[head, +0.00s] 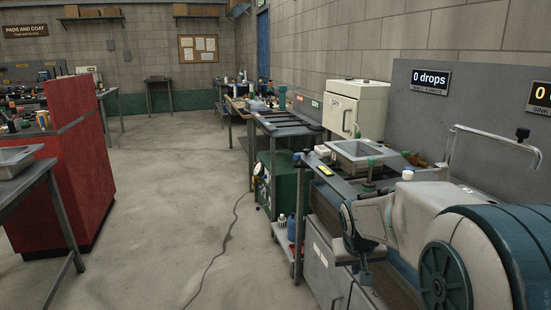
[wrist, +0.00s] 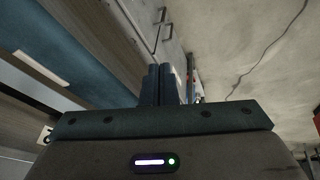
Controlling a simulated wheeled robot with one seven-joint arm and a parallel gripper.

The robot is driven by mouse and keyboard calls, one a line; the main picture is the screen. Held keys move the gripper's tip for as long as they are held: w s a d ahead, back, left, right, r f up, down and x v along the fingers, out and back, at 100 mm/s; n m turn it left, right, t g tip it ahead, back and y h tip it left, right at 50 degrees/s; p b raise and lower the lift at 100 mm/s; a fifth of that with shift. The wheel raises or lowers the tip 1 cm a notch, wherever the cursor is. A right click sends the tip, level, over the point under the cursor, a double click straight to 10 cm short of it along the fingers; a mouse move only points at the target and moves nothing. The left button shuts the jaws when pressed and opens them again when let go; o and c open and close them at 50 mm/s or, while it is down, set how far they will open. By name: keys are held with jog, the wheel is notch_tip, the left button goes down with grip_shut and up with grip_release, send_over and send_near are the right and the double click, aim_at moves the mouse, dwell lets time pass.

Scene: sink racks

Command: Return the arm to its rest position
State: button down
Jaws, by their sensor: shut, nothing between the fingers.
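My gripper (head: 364,274) is at the lower right of the head view, at the end of my white and teal arm. It is beside the front of the sink bench and hangs low in front of grey cabinet doors. In the wrist view my gripper's two dark fingers (wrist: 162,84) are together, with nothing between them. Part of the gripper is small and hard to make out in the head view.
A red cabinet (head: 75,170) and a metal table (head: 45,185) stand at the left. The concrete floor (head: 165,230) between is clear except for a dark cable (head: 212,255).

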jog(key=s+a+r+y+p, duration=0.1)
jog(key=s+a+r+p, duration=0.1)
jog(key=s+r+p, duration=0.4)
jog(key=s+a+r+g+y+p, duration=0.1)
jog(key=s+r+p, duration=0.4)
jog(key=s, duration=1.1)
notch_tip(320, 180, up, 3)
jog(key=shift+s+a+r+p, duration=0.15)
jog(key=shift+a+p, duration=0.25)
jog(key=shift+a, duration=0.5)
